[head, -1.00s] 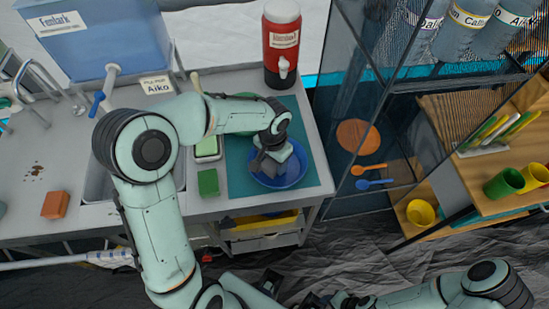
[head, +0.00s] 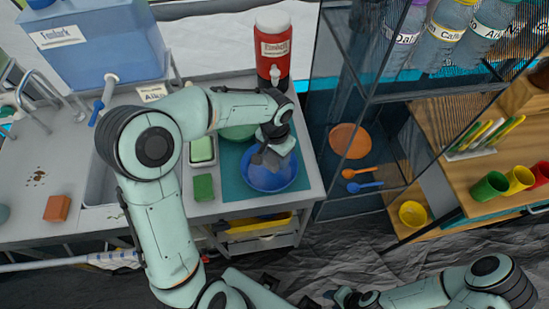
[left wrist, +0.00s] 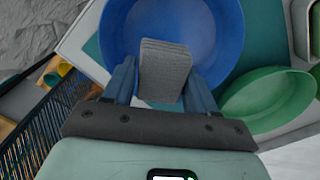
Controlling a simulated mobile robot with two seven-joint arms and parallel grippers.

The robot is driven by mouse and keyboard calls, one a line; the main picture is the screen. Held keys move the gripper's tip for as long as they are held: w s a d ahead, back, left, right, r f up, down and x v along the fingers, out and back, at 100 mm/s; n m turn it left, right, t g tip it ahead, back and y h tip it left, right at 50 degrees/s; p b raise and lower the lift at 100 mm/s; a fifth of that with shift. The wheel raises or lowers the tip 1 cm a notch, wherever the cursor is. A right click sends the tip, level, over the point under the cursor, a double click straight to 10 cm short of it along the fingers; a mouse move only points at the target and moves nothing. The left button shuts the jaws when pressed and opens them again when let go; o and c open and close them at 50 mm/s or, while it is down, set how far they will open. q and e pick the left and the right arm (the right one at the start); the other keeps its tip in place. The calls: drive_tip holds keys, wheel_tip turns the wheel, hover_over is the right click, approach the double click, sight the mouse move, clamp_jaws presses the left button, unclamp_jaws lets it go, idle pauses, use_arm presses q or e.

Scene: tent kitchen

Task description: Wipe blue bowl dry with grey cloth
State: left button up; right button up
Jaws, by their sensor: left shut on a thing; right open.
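The blue bowl (head: 270,182) sits on a teal mat (head: 234,184) near the right end of the counter; it also fills the upper middle of the left wrist view (left wrist: 215,30). My left gripper (head: 266,152) is above the bowl, its fingers pointing down into it. In the left wrist view the gripper (left wrist: 162,78) is shut on a folded grey cloth (left wrist: 165,68). The cloth is over the bowl's inside; I cannot tell whether it touches the surface. My right gripper (head: 326,296) is open, low at the bottom of the head view, away from the counter.
A green bowl (head: 238,132) stands just behind the blue one, partly hidden by my left arm. A green sponge (head: 203,187) and a soap dish (head: 202,150) lie left of the mat. A red drink dispenser (head: 273,50) stands behind. A glass-sided shelf (head: 325,130) is close on the right.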

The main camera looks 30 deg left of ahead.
use_arm(q)
drive_tip(key=shift+r+p, duration=0.85)
drive_tip(key=shift+r, duration=0.8)
use_arm(e)
drive_tip(key=r, duration=0.1)
drive_tip(key=w+r, duration=0.1)
drive_tip(key=shift+r, duration=0.35)
use_arm(q)
drive_tip(key=shift+f, duration=0.1)
